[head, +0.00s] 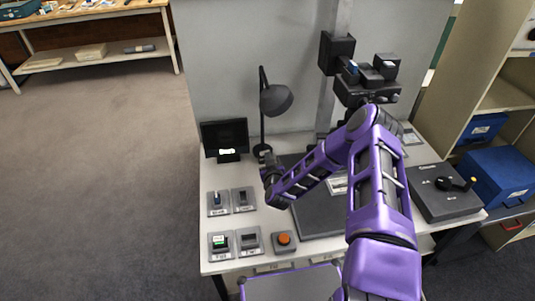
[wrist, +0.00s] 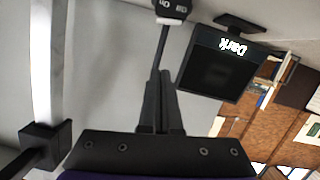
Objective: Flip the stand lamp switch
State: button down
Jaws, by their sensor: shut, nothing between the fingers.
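The stand lamp (head: 275,100) is black, with a thin upright stem and a rounded shade, and stands at the back left of the white table. In the wrist view, which is upside down, its dark base (wrist: 172,10) shows at the top edge with white "On" and "Off" labels, partly cut off. The switch lever itself cannot be made out. My gripper (head: 268,160) is just in front of the lamp base in the head view. In the wrist view its fingers (wrist: 160,75) are shut and empty, overlapping the lamp stem in the picture; contact cannot be told.
A small monitor (head: 225,137) stands left of the lamp; the wrist view shows it reading "Dark" (wrist: 236,48). Several switch panels (head: 218,202) and an orange button (head: 285,239) are at the table's front left. A dark box with a lever (head: 443,192) is at the right.

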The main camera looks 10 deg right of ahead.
jog(key=w+f, duration=0.1)
jog(key=w, duration=0.1)
jog(key=w+f, duration=0.2)
jog(key=w, duration=0.1)
jog(key=w+d+f+b, duration=0.1)
jog(key=w+f, duration=0.1)
jog(key=w, duration=0.1)
jog(key=shift+w, duration=0.1)
jog(key=shift+f, duration=0.45)
